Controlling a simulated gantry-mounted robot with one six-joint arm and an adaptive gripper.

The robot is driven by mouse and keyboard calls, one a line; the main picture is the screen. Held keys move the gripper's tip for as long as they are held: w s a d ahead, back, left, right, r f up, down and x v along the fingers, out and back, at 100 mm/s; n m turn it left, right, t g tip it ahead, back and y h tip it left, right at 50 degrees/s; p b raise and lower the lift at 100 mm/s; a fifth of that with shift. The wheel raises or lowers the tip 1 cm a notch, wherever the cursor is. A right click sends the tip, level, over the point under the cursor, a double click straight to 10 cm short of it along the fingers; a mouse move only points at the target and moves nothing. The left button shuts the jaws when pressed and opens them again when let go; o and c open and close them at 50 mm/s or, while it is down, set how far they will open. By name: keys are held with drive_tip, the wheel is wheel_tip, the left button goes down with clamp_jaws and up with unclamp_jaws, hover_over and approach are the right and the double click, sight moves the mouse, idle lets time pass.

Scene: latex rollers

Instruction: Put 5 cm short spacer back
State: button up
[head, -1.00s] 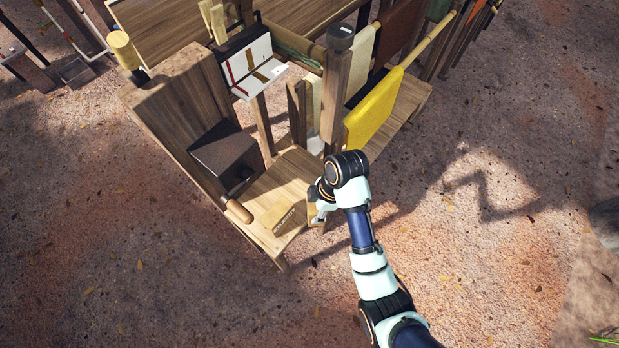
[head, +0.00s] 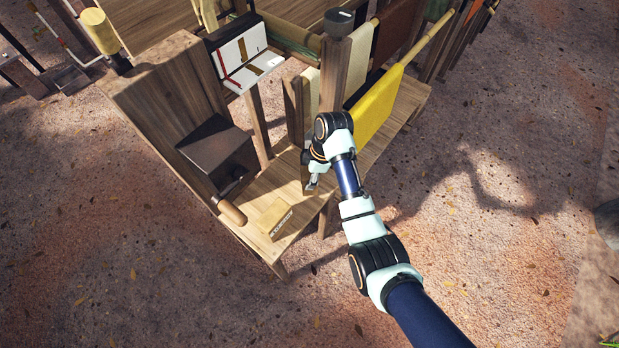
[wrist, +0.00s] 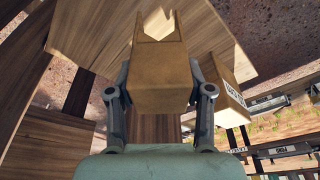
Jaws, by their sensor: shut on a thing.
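My gripper (wrist: 160,90) is shut on a tan wooden block (wrist: 161,65) with a V-shaped notch at its far end. In the wrist view the fingers press on both sides of it. In the head view my gripper (head: 312,180) is over the front right part of the low wooden shelf (head: 318,212), and the held block is mostly hidden. A second tan block (wrist: 222,90) with a printed label is to its right in the wrist view. In the head view a labelled tan block (head: 275,217) lies on the shelf, left of my gripper. I cannot read either label.
A dark box (head: 216,150) with a wooden handle (head: 232,211) is at the left of the shelf. Wooden posts (head: 334,70) stand behind my gripper. A yellow sheet (head: 376,108) hangs from a rod at right. Bare ground lies in front.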

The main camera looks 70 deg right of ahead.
drive_tip(key=shift+x, duration=0.9)
drive_tip(key=shift+s+d+f, duration=0.1)
drive_tip(key=shift+d+f, duration=0.1)
drive_tip(key=shift+d, duration=0.05)
drive_tip(key=shift+d+r, duration=0.1)
drive_tip(key=o, duration=1.3)
drive_tip(key=p+v, duration=0.3)
drive_tip(key=v, duration=0.9)
drive_tip(key=shift+s+r, duration=0.1)
